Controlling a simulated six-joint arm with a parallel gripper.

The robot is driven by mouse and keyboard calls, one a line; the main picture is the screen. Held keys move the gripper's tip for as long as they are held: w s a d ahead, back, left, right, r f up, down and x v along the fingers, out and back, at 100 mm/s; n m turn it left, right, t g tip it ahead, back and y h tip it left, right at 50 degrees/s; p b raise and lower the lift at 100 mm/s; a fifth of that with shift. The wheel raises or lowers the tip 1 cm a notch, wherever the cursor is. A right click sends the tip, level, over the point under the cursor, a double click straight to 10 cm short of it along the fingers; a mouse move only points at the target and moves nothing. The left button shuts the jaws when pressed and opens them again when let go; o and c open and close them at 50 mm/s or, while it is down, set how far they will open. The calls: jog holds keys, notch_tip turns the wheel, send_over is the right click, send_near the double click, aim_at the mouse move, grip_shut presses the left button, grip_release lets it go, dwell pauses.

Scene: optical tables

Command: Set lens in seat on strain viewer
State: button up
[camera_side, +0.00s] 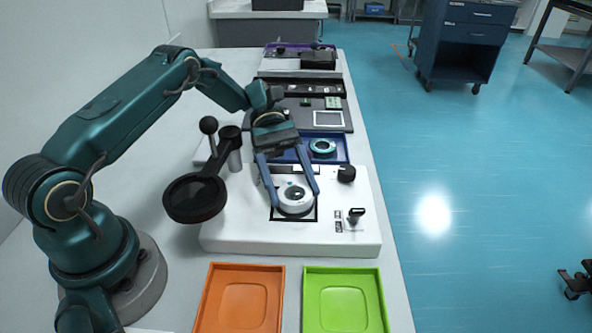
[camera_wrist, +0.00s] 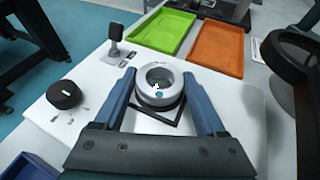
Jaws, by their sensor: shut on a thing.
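The strain viewer (camera_side: 230,234) is a white box with a black square seat area (camera_side: 309,216) on its top; its white top also shows in the wrist view (camera_wrist: 93,85). My gripper (camera_side: 296,197) points down over the seat, its two blue fingers shut on the lens (camera_side: 295,200), a pale ring with clear glass. In the wrist view the lens (camera_wrist: 160,86) lies between the fingertips of my gripper (camera_wrist: 159,77), over the black square, which shows at its near edge. It looks about level. I cannot tell whether it touches the seat or hangs just above it.
A black round viewing head (camera_side: 195,198) on an arm stands left of the seat. A black knob (camera_side: 346,173) and a small lever (camera_side: 356,214) are on the right. Orange (camera_side: 208,300) and green (camera_side: 378,300) trays lie in front. A blue tray (camera_side: 341,157) with a teal ring (camera_side: 322,147) lies behind.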

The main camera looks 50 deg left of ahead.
aim_at(292, 187)
jog(key=shift+s+f, duration=0.15)
jog(key=shift+f, duration=0.75)
jog(key=o, duration=1.3)
jog(key=shift+o, duration=0.2)
jog(key=shift+r, duration=5.15)
